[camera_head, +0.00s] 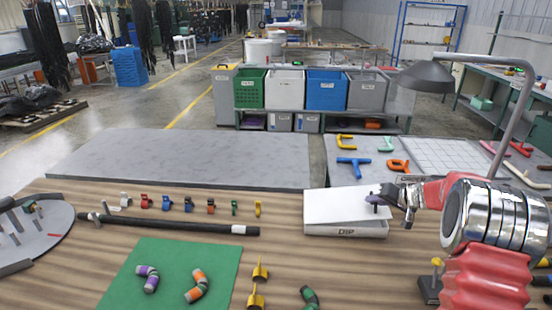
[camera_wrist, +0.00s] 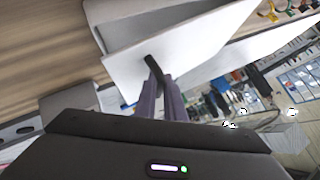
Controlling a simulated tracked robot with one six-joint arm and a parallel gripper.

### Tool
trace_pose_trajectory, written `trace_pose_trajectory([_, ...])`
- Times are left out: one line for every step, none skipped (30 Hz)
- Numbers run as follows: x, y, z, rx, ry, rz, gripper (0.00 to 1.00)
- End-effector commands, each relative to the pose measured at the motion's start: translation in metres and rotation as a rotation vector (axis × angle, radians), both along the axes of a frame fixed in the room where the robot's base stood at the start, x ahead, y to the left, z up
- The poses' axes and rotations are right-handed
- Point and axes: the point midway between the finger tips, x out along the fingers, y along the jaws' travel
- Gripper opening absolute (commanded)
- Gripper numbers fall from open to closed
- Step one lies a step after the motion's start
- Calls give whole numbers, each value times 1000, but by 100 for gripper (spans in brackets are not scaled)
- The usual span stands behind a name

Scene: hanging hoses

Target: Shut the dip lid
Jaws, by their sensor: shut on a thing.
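The white dip box (camera_head: 345,231), marked "DIP" on its front, stands on the wood-grain bench. Its white lid (camera_head: 335,203) is tilted over the box, with a gap between lid and box rim. The lid is the large pale panel in the wrist view (camera_wrist: 205,50), where part of the box (camera_wrist: 112,10) shows beyond its edge. A short dark handle (camera_wrist: 152,66) stands on the lid near its edge. My gripper (camera_head: 382,199) comes from the right and is shut on this handle; its fingers also show in the wrist view (camera_wrist: 158,82). The box's inside is hidden.
Left of the box are a row of small coloured fittings (camera_head: 165,203), a black hose (camera_head: 170,224) and a green mat (camera_head: 170,275) with curved hose pieces. A desk lamp (camera_head: 428,77) rises behind my arm.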

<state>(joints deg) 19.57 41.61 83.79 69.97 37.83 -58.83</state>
Motion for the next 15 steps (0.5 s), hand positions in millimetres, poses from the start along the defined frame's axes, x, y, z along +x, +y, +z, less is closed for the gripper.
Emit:
trace_pose_trajectory([-3, 8, -9, 21, 11, 15, 0])
trace_pose_trajectory([-2, 7, -11, 30, 10, 15, 0])
trace_pose_trajectory([-2, 6, -13, 39, 9, 14, 0])
trace_pose_trajectory([-2, 5, -16, 48, 9, 15, 0])
trace_pose_trajectory([-2, 5, -18, 56, 10, 15, 0])
trace_pose_trajectory([-2, 5, -20, 68, 10, 15, 0])
trace_pose_trajectory([-2, 4, -22, 76, 10, 15, 0])
trace_pose_trajectory([-2, 3, -24, 83, 10, 15, 0])
trace_pose_trajectory([-2, 3, -27, 94, 10, 15, 0])
trace_pose_trajectory([-2, 2, -29, 103, 9, 16, 0])
trace_pose_trajectory([-2, 2, -31, 110, 9, 16, 0])
trace_pose_trajectory([-2, 1, -32, 119, 8, 15, 0])
trace_pose_trajectory([-2, 0, -33, 124, 8, 14, 0])
trace_pose_trajectory([-2, 0, -34, 129, 8, 15, 0])
trace_pose_trajectory([-2, 0, -35, 133, 6, 15, 0])
